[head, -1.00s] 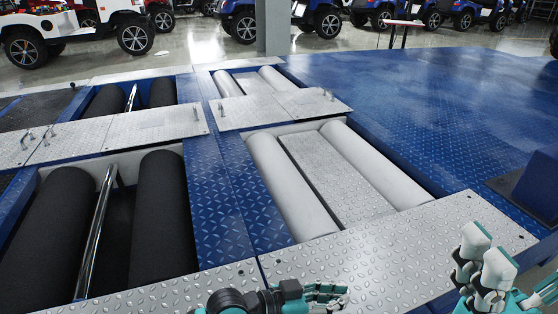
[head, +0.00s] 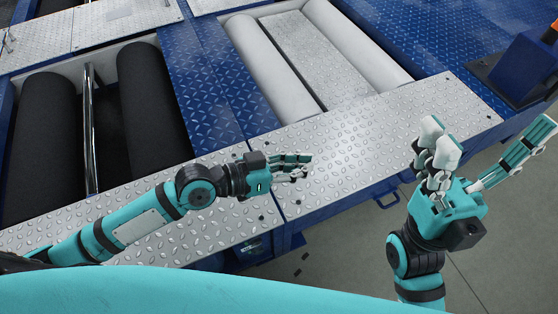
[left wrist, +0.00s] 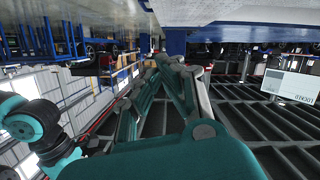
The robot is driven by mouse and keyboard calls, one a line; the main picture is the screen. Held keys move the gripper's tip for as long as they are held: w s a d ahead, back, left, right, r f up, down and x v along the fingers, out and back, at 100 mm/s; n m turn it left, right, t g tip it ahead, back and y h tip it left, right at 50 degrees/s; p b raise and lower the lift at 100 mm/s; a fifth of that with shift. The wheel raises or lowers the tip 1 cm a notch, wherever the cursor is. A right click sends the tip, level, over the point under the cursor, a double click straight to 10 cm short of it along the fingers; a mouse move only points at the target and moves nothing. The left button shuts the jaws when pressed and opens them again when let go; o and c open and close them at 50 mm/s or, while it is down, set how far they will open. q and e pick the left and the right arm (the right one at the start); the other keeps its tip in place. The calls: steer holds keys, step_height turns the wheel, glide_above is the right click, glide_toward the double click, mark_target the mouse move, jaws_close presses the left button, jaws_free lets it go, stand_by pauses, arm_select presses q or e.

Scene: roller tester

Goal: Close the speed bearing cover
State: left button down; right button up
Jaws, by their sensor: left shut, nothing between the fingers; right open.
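Several silver diamond-plate covers lie on the roller tester; I cannot tell which one is the speed bearing cover. The front right plate (head: 375,135) lies flat before the pale rollers, and the front left plate (head: 90,222) lies flat before the black rollers. A far plate (head: 118,22) shows at the top left. My left gripper (head: 300,164) is shut and empty, above the front right plate near its left end. Its fingers also show closed together in the left wrist view (left wrist: 172,75). My right gripper (head: 490,142) is open and empty, past the plate's right front edge.
Two pale rollers (head: 275,85) and two black rollers (head: 155,110) lie in open pits, with a metal bar (head: 89,125) between the black ones. A blue handle (head: 387,200) sticks out from the front side. A blue post (head: 522,68) stands at the right. Grey floor is free at lower right.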

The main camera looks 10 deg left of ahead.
arm_select(q)
steer(key=shift+v, duration=2.35)
steer(key=shift+s+d, duration=0.15)
